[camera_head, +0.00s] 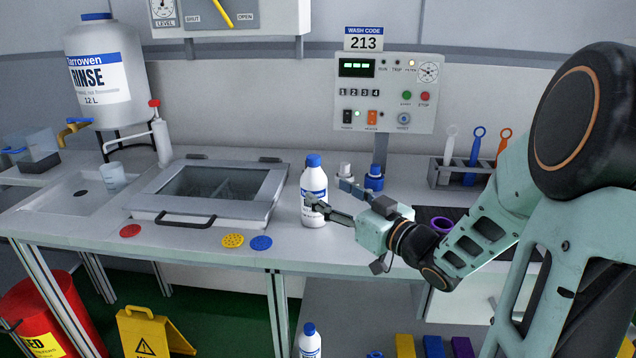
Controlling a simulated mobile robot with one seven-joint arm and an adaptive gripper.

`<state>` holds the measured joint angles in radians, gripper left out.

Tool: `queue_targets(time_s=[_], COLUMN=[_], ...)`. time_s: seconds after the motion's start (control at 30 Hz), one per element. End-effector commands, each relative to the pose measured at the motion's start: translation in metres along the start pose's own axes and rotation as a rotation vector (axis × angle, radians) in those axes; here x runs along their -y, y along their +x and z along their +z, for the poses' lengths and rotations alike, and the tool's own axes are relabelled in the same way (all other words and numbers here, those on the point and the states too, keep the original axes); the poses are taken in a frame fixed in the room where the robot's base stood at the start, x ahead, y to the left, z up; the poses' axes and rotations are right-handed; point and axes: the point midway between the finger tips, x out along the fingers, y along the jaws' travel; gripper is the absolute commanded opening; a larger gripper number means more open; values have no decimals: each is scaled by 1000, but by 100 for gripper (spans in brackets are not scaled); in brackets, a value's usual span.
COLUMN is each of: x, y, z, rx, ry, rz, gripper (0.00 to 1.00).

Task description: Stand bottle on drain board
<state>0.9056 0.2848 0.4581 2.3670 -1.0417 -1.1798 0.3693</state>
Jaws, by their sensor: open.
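A white bottle (314,190) with a blue cap and a blue label stands upright on the bench, right of the lidded basin. My gripper (325,194) is open and beside the bottle, reaching in from the right. One finger overlaps the bottle's right side in the picture; I cannot tell whether it touches. The drain board is not clearly identifiable; a dark ribbed surface (430,213) lies on the bench at right, partly hidden by my arm.
A basin with a framed window lid (215,190) and front handle fills the bench's middle left. Small blue-capped (374,178) and white-capped (344,170) containers stand behind my gripper. A tool rack (462,172) stands at back right.

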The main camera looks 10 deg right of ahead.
Motion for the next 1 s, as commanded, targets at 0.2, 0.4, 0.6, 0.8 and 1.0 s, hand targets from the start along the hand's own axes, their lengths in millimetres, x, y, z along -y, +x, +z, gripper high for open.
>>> queue_targets(time_s=[0.2,0.4,0.6,0.8,1.0], x=[-1,0,0,0,-37], y=[-41,-55,-57,-56,-63], z=[-1,0,0,0,8], rx=[1,0,0,0,54], ry=[0,0,1,0,18], rz=[3,0,0,0,117], gripper=[60,60,60,60,60])
